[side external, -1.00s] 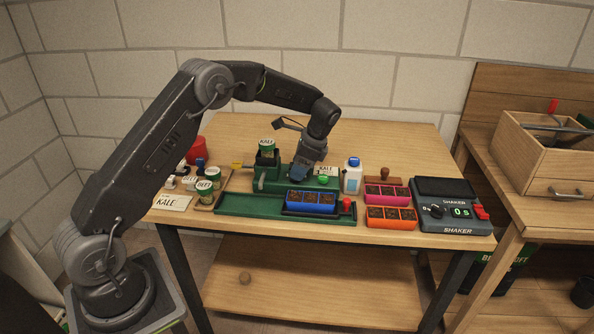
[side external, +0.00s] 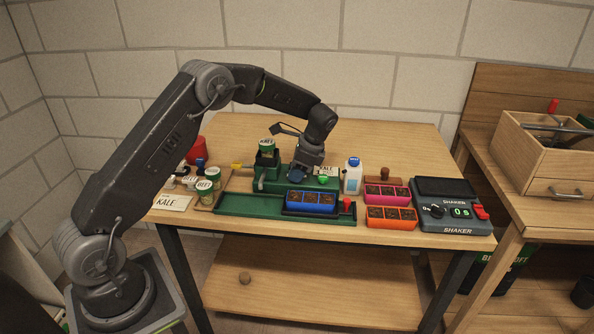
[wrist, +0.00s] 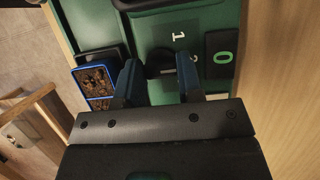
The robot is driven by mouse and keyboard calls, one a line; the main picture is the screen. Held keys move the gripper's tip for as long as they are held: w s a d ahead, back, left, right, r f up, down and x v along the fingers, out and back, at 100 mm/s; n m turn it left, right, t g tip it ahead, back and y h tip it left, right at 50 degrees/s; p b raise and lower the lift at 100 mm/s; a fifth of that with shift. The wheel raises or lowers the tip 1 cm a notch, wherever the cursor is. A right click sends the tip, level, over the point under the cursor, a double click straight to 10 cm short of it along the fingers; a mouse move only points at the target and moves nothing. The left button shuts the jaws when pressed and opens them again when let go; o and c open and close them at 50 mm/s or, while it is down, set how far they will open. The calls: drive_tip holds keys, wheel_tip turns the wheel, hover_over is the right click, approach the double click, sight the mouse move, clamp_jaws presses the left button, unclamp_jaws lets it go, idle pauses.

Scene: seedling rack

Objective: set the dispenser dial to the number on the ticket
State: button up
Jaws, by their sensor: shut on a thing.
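The green dispenser (side external: 272,184) stands on the table. In the wrist view its dark dial knob (wrist: 160,62) sits between my blue fingertips, with a printed 1 (wrist: 177,36) and a partly hidden 2 near it. My gripper (wrist: 159,76) is shut on the dial, pointing down; it also shows in the side view (side external: 298,175). A black window (wrist: 222,57) beside the dial shows a green 0. I cannot read a number on either card.
A blue soil tray (side external: 312,201) sits on the green rail in front of the dispenser. Pink (side external: 386,194) and orange (side external: 391,217) trays and the shaker (side external: 455,222) are to the right. A white bottle (side external: 353,178) stands close right of my gripper. Seed jars stand at left.

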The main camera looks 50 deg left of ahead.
drive_tip(key=shift+n, duration=0.3)
drive_tip(key=n, duration=0.2)
drive_tip(key=n+g+h, duration=0.1)
drive_tip(key=n, duration=0.1)
drive_tip(key=shift+h, duration=0.3)
drive_tip(key=n+h, duration=0.1)
drive_tip(key=n, duration=0.1)
drive_tip(key=n+h, duration=0.1)
drive_tip(key=n, duration=0.2)
drive_tip(key=shift+a, duration=0.15)
drive_tip(key=shift+w+n, duration=0.1)
drive_tip(key=shift+n, duration=0.2)
drive_tip(key=o, duration=0.9)
drive_tip(key=shift+o, duration=0.2)
drive_tip(key=v, duration=1.2)
